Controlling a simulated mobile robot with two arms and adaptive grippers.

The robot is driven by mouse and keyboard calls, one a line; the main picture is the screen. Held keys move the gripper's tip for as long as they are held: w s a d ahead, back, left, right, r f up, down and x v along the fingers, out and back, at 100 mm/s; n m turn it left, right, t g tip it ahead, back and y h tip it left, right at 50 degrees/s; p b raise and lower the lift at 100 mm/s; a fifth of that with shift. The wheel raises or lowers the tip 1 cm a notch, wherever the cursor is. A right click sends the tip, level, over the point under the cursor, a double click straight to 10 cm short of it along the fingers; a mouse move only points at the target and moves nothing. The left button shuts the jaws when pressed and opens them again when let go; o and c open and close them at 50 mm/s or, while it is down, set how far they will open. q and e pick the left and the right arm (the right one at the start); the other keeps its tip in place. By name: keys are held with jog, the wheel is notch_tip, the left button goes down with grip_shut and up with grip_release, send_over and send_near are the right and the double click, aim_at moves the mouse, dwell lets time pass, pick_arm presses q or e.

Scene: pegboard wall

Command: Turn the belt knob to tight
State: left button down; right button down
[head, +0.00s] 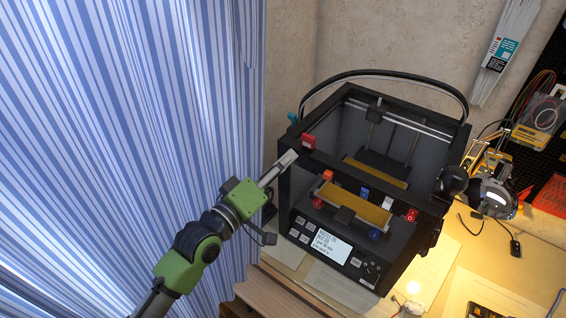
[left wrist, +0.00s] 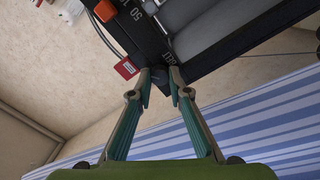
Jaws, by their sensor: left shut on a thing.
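The black 3D printer (head: 290,190) stands on the desk in the head view. My left gripper (head: 292,156) reaches its front left upper edge from the left. In the left wrist view, the two fingers (left wrist: 158,82) of my left gripper are shut on a small dark knob (left wrist: 157,84), which appears to be the belt knob. The fingers cover most of it, so I cannot tell which way it points. In the head view the knob is hidden by the gripper. My right gripper is not in view.
A red tag-like part (head: 308,143) sits close to the gripper, also in the left wrist view (left wrist: 125,68). An orange block (left wrist: 104,10) is farther along the frame. A striped curtain (head: 130,110) hangs at the left. A lamp and tools crowd the right.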

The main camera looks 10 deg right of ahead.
pick_arm(q)
jog(key=shift+m, duration=0.6)
jog(key=c, duration=1.9)
grip_release()
jog(key=v, duration=1.2)
jog(key=shift+f, duration=0.1)
